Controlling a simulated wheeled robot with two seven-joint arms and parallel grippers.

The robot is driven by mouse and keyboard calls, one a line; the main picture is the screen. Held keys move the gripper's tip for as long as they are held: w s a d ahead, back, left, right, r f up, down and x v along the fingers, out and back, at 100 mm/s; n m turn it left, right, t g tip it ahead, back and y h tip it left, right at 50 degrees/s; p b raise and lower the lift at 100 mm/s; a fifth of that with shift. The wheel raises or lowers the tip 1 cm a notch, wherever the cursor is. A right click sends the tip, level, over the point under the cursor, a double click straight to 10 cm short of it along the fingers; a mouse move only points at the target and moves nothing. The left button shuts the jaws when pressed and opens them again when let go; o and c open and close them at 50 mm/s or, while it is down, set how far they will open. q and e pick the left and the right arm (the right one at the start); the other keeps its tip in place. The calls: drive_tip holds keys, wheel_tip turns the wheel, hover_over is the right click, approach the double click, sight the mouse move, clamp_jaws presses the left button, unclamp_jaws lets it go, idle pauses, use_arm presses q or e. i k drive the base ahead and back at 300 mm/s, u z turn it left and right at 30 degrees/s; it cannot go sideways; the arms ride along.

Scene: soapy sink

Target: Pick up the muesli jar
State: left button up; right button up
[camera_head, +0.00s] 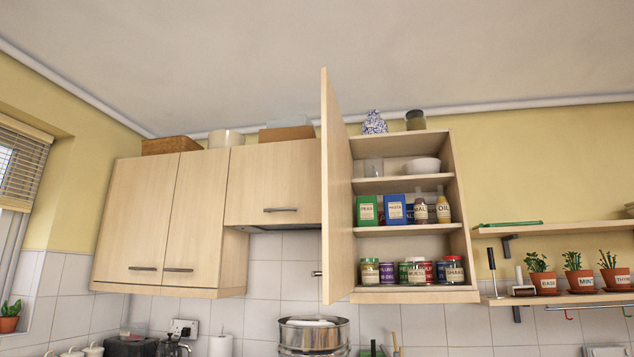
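The open wall cabinet (461,185) holds several jars and tins on its bottom shelf. A jar with a pale lid (416,271) near the middle of that shelf has a label that seems to start with "MUES", though the print is small. Neither of my grippers shows in the head view.
The cabinet door (336,190) stands open towards me on the left. Boxes and bottles fill the middle shelf. A steel pot (314,336) is below, and potted herbs (573,272) stand at right.

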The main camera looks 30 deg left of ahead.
sight(416, 275)
drive_tip(key=u, duration=2.1)
drive_tip(key=i, duration=1.55)
drive_tip(key=z, duration=2.05)
